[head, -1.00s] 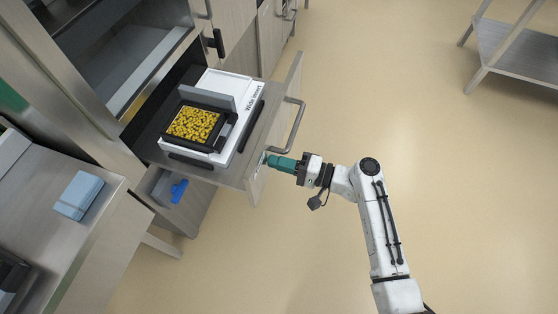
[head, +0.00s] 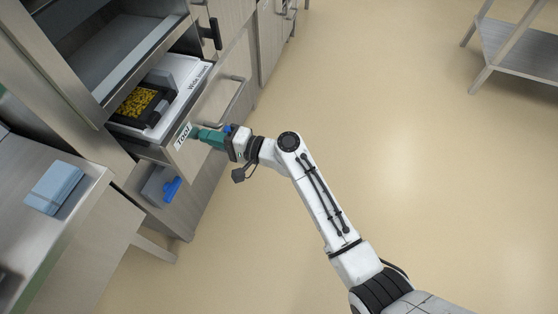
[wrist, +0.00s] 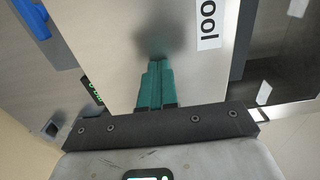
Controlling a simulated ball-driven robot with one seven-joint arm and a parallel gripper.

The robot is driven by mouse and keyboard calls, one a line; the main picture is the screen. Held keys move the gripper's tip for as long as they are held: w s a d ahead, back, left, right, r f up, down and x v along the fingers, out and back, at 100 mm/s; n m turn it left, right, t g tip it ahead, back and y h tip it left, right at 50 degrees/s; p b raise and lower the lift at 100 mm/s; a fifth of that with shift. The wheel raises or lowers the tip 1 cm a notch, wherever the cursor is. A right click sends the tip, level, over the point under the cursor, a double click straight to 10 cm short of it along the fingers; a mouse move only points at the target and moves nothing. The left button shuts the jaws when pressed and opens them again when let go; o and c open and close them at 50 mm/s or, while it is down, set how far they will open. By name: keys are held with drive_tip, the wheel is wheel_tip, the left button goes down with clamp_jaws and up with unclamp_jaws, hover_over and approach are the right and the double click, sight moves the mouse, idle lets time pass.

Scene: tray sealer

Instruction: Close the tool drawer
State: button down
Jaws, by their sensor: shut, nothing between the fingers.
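The tool drawer (head: 216,97) is partly open in the head view, its front panel standing out from the cabinet. It carries a "Tool" label (head: 183,136) and a bar handle (head: 232,102). Inside is a white insert (head: 185,88) marked "Wide Insert", holding a dark frame with a yellow patterned panel (head: 143,103). My gripper (head: 198,136), with green fingers, is shut and empty. Its tips are at the drawer front, beside the label and below the handle. In the wrist view the shut fingers (wrist: 156,84) point at the panel and appear to touch it; the label shows to their right.
A lower compartment with a blue clip (head: 171,189) lies below the drawer. A metal shelf stand (head: 515,50) is far right. The floor on the right is clear.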

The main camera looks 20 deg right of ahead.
sight(158, 122)
drive_tip(key=b+x, duration=0.4)
drive_tip(key=x, duration=0.3)
drive_tip(key=b+x, duration=0.4)
drive_tip(key=x, duration=0.3)
drive_tip(key=shift+w+a+f, duration=0.2)
drive_tip(key=shift+a+f, duration=0.05)
drive_tip(key=shift+a, duration=0.05)
drive_tip(key=shift+w+a, duration=0.2)
drive_tip(key=shift+a, duration=0.05)
drive_tip(key=shift+w+r+b, duration=0.15)
drive_tip(key=shift+r+b, duration=0.2)
drive_tip(key=shift+a+r, duration=0.1)
drive_tip(key=shift+a, duration=0.05)
